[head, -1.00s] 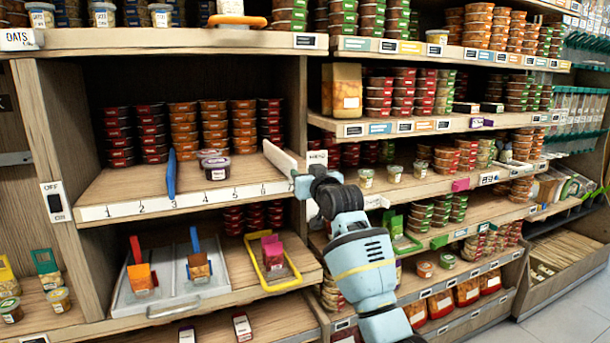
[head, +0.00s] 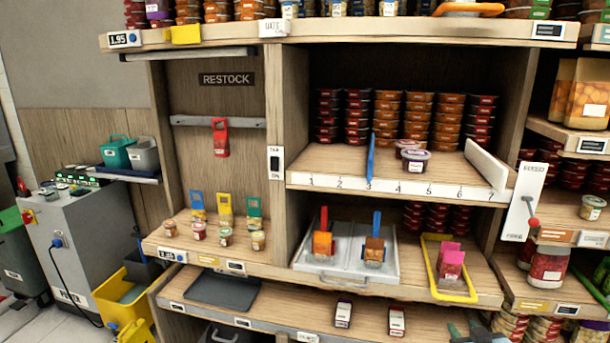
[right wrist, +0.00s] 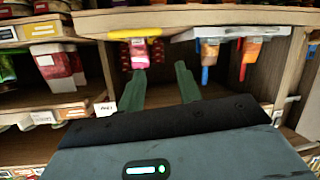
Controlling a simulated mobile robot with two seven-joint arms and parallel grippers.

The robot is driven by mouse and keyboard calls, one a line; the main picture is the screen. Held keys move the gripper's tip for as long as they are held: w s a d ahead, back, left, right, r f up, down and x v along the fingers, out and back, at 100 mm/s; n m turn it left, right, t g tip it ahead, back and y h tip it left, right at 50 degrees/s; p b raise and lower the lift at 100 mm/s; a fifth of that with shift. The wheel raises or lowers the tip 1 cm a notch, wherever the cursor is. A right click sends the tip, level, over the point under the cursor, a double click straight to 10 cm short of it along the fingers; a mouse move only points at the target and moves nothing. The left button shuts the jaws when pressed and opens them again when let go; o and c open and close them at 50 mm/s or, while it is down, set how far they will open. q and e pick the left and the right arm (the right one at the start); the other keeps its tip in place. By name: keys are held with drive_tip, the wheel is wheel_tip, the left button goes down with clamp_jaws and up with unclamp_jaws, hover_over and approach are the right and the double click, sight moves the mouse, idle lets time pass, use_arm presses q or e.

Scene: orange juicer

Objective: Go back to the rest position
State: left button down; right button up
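My right gripper (head: 466,331) is at the bottom edge of the head view, in front of the low shelf and right of the two small dark-and-white packs. In the right wrist view its two green fingers (right wrist: 160,88) are spread apart with nothing between them. That view appears upside down, with the shelf and its trays beyond the fingers. Most of my right arm is out of the head view. My left gripper does not show in either current view.
A numbered shelf (head: 420,188) has a blue divider (head: 370,160) and stacked tubs. Below it are a sliding tray (head: 345,265) and a yellow tray (head: 452,295). A red-handled lever panel (head: 523,202) stands at right. A grey cabinet (head: 85,250) and yellow bin (head: 128,293) are at left.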

drive_tip(key=s+a+f+g+y, duration=0.1)
drive_tip(key=s+a+f, duration=0.2)
drive_tip(key=s+f, duration=0.35)
drive_tip(key=s+a+f+n+g, duration=0.1)
drive_tip(key=s+a+f, duration=0.2)
drive_tip(key=s+f, duration=0.3)
drive_tip(key=s+a+f+g+y, duration=0.1)
drive_tip(key=s+a+f, duration=0.25)
drive_tip(key=s, duration=0.45)
drive_tip(key=s+a+f+g, duration=0.1)
drive_tip(key=s+a+f, duration=0.1)
drive_tip(key=s, duration=0.7)
drive_tip(key=s+a+f+g+y, duration=0.1)
drive_tip(key=s+a+f, duration=0.2)
drive_tip(key=s, duration=0.7)
drive_tip(key=shift+a+g+y, duration=0.3)
drive_tip(key=shift+a, duration=0.4)
drive_tip(key=shift+s+d+f, duration=0.1)
drive_tip(key=shift+d, duration=0.05)
